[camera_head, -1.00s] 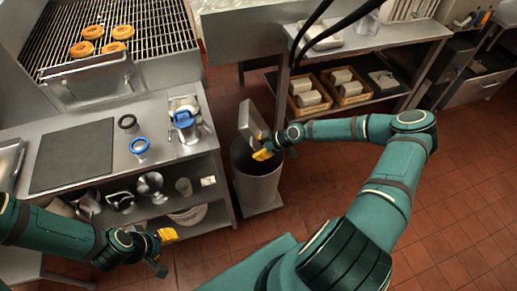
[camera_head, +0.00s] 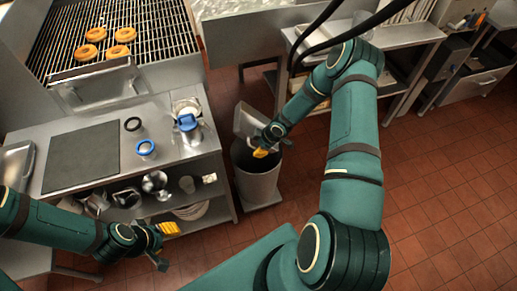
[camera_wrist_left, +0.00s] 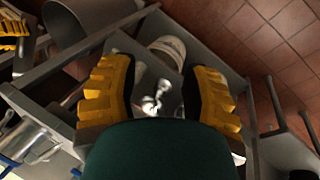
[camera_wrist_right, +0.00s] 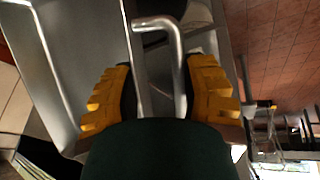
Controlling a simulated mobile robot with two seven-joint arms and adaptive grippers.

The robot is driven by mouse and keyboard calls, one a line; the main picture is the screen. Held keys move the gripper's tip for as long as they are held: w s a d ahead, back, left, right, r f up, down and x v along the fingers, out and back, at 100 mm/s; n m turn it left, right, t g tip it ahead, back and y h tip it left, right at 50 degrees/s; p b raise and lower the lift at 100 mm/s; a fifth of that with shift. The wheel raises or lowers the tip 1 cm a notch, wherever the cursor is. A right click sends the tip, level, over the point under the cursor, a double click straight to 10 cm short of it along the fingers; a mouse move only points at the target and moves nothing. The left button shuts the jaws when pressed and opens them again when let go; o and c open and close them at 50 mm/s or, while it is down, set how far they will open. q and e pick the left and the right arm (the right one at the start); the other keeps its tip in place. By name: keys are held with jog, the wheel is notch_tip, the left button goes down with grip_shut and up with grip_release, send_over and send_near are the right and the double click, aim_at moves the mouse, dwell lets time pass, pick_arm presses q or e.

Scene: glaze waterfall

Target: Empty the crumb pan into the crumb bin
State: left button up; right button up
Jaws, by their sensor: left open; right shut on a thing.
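The crumb pan (camera_head: 250,121) is a grey metal tray, steeply tilted over the mouth of the crumb bin (camera_head: 258,186). The bin is a tall grey open-topped cylinder on the floor to the right of the counter. My right gripper (camera_head: 264,148) is shut on the pan's bent-rod handle (camera_wrist_right: 160,24), just above the bin's opening. The pan (camera_wrist_right: 92,50) also fills the left of the right wrist view. I cannot see any crumbs. My left gripper (camera_head: 165,242) is open and empty in front of the counter's lower shelf; its spread fingers show in the left wrist view (camera_wrist_left: 160,92).
The counter holds a dark board (camera_head: 82,156), a blue-rimmed cup (camera_head: 146,149) and a blue-lidded pitcher (camera_head: 189,128). Metal ware stands on the shelf below. A grill with several doughnuts (camera_head: 118,51) is behind. Red tiled floor (camera_head: 440,215) is clear at right.

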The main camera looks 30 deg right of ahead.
jog(key=shift+w+a+g+h+b, duration=0.15)
jog(key=shift+g+h+b, duration=0.65)
jog(key=shift+b, duration=1.5)
jog(key=shift+a+r+h, duration=0.1)
jog(key=shift+r+h, duration=0.15)
jog(key=shift+h, duration=0.35)
jog(key=shift+r+n+g+h, duration=0.25)
jog(key=shift+g+h, duration=0.55)
jog(key=shift+h, duration=0.4)
jog(key=shift+r+g+h, duration=0.1)
jog(key=shift+g+h, duration=0.6)
jog(key=shift+h, duration=0.5)
